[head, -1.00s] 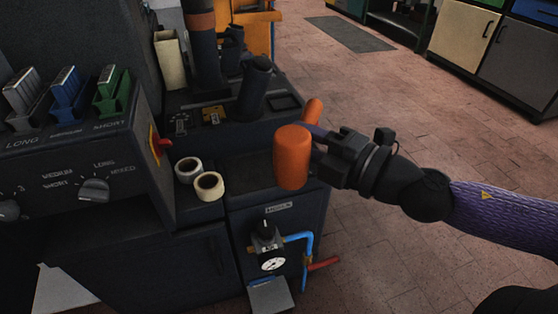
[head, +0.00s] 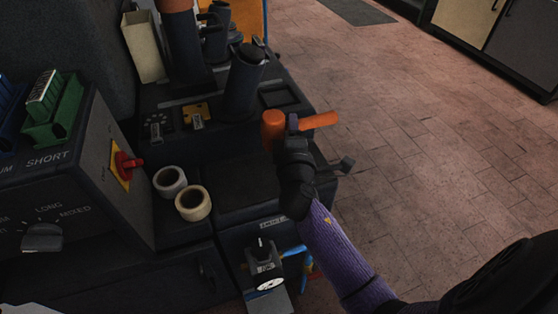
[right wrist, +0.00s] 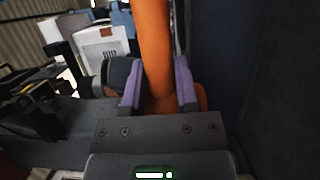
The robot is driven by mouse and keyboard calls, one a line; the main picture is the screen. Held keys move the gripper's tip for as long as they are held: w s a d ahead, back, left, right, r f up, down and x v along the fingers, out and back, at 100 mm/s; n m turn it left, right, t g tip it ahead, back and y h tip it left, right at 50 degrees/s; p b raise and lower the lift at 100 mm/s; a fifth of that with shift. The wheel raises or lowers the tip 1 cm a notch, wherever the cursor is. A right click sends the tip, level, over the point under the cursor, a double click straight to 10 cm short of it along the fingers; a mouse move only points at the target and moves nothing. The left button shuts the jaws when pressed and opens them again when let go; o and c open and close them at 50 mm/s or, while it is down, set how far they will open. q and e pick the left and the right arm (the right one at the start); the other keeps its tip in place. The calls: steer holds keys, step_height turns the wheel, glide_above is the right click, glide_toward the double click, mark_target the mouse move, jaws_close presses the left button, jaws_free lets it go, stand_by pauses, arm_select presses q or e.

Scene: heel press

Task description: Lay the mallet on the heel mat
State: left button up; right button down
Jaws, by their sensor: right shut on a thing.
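The orange mallet is held in the air near the right side of the machine's worktop. In the head view its thick head (head: 273,127) is left of the gripper and its handle (head: 321,120) sticks out to the right. My right gripper (head: 291,124) is shut on it. In the right wrist view an orange part of the mallet (right wrist: 155,50) stands between the purple finger pads. The heel mat seems to be the dark flat panel (head: 238,182) above the labelled front; the mallet is beyond and right of it, apart from it. My left gripper is not in view.
Two tape rolls (head: 193,203) stand left of the panel. A dark upright post (head: 243,82) and a shallow square recess (head: 281,95) lie behind. A red switch (head: 127,165) is on the left housing. A gauge unit (head: 264,268) projects below the front edge.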

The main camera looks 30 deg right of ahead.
step_height(320, 180, down, 10)
steer(key=b, duration=0.6)
steer(key=shift+s+r, duration=0.1)
steer(key=shift+r, duration=0.4)
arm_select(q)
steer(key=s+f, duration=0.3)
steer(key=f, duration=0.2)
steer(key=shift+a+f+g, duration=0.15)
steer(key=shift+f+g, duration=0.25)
arm_select(e)
steer(key=shift+f, duration=0.1)
steer(key=shift+c, duration=2)
jaws_free()
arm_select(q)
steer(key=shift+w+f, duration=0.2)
arm_select(e)
steer(key=shift+o, duration=0.2)
